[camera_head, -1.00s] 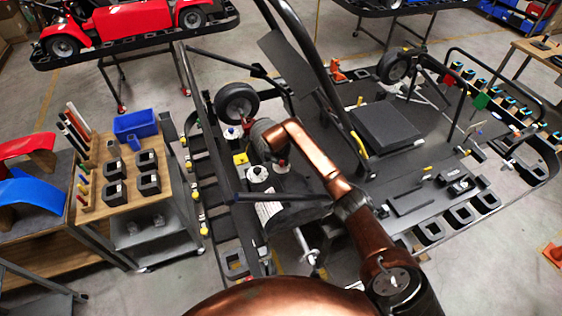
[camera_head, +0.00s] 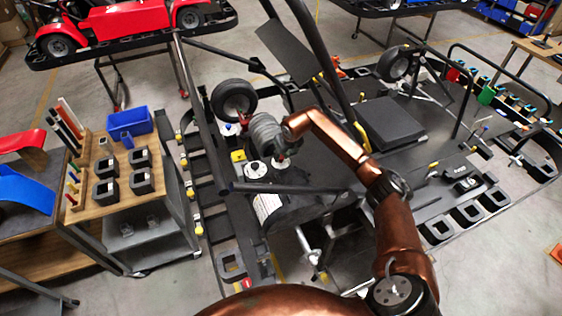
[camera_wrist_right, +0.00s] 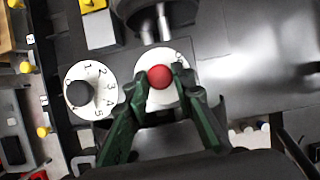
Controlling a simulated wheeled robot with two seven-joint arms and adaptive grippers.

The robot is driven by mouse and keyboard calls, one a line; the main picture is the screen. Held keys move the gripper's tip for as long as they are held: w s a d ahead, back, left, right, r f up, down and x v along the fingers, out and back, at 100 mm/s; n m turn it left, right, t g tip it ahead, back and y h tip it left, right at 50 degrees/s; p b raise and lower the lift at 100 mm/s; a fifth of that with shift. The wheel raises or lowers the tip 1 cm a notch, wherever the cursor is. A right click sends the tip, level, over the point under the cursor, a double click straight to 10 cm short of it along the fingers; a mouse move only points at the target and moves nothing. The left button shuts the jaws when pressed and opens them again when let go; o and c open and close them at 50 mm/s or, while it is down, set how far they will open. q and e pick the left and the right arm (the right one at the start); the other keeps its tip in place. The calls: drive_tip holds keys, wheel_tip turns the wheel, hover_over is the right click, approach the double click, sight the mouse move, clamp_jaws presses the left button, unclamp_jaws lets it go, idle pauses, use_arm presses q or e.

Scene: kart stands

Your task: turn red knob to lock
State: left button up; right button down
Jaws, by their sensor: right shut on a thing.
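The red knob (camera_wrist_right: 160,77) sits in the middle of a white round dial (camera_wrist_right: 163,99) in the right wrist view. My right gripper (camera_wrist_right: 162,84) has green fingers on both sides of the knob and is shut on it. In the head view my right gripper (camera_head: 283,158) reaches down to the panel beside the steering column and mostly hides the knob. A second white dial with a black knob (camera_wrist_right: 79,93) and printed numbers is to its left; that dial also shows in the head view (camera_head: 257,171). My left gripper is out of view.
A dark bar (camera_head: 285,188) crosses just in front of the dials. A yellow block (camera_wrist_right: 92,4) lies behind them. A kart wheel (camera_head: 233,99) stands behind the panel. A wooden-topped cart (camera_head: 125,205) with a blue bin (camera_head: 131,121) is at the left.

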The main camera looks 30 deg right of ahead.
drive_tip(key=n+b, duration=0.1)
drive_tip(key=n+y+b, duration=0.1)
drive_tip(key=n+b, duration=0.2)
drive_tip(key=shift+w+d+f+y, duration=0.1)
drive_tip(key=shift+d+y, duration=0.15)
drive_tip(key=shift+y, duration=0.15)
drive_tip(key=shift+n+g+y+b, duration=0.4)
drive_tip(key=shift+n+y+b, duration=0.2)
drive_tip(key=shift+n+b, duration=1.2)
drive_tip(key=shift+r+n, duration=0.2)
drive_tip(key=shift+n, duration=0.2)
drive_tip(key=c, duration=1.7)
unclamp_jaws()
drive_tip(key=shift+o, duration=0.2)
